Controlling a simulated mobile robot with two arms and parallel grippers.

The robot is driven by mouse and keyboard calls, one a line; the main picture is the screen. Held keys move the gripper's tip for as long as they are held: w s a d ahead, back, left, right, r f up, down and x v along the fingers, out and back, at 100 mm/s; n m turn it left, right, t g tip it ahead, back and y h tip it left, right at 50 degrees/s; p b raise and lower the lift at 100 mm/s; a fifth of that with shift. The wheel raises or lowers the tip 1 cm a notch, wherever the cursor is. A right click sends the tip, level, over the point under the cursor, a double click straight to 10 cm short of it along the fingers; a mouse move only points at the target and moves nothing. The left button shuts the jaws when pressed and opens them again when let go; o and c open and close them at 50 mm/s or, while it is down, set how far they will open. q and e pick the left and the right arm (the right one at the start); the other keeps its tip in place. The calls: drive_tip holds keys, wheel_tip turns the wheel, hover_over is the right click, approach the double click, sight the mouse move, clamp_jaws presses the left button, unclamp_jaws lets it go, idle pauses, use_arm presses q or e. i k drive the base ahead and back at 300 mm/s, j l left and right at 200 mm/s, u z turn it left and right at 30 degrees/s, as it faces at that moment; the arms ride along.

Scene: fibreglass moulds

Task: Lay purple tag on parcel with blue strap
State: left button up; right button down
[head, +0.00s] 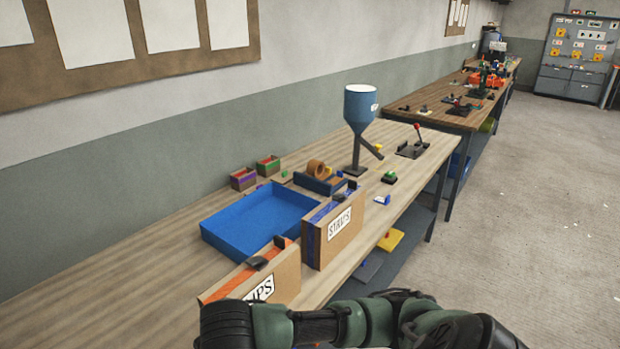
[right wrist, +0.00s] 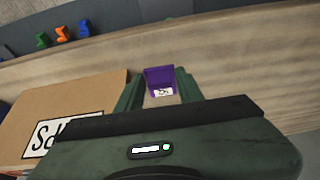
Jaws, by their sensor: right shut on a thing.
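My right gripper (right wrist: 160,92) is shut on the purple tag (right wrist: 159,76), which has a white printed label and sits between the green fingers. In the head view my right arm crosses the bottom, but its fingertips and the tag are not visible. The parcel with the blue strap (head: 336,232) is a cardboard box standing on the bench, its strap at the left side and a white label in front. The orange-strapped parcel (head: 284,279) stands nearer, partly behind my arm. A cardboard box (right wrist: 92,98) with an upside-down label is left of the tag in the wrist view. My left gripper is not in view.
A blue tray (head: 222,237) lies behind the parcels on the wooden bench. Two small boxes (head: 243,179) stand near the wall. A blue hopper (head: 360,104) stands farther along. Green, orange and blue pieces (right wrist: 62,34) show in the wrist view. The near-left bench is bare.

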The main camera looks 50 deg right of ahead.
sight(316, 218)
drive_tip(key=k+l, duration=0.1)
drive_tip(key=l, duration=0.25)
drive_tip(key=l+u, duration=0.1)
drive_tip(key=l, duration=0.25)
drive_tip(key=k+l+u, duration=0.1)
drive_tip(key=l, duration=0.25)
drive_tip(key=k+l, duration=0.2)
drive_tip(key=l, duration=0.15)
drive_tip(key=k+l+u, duration=0.1)
drive_tip(key=l, duration=0.25)
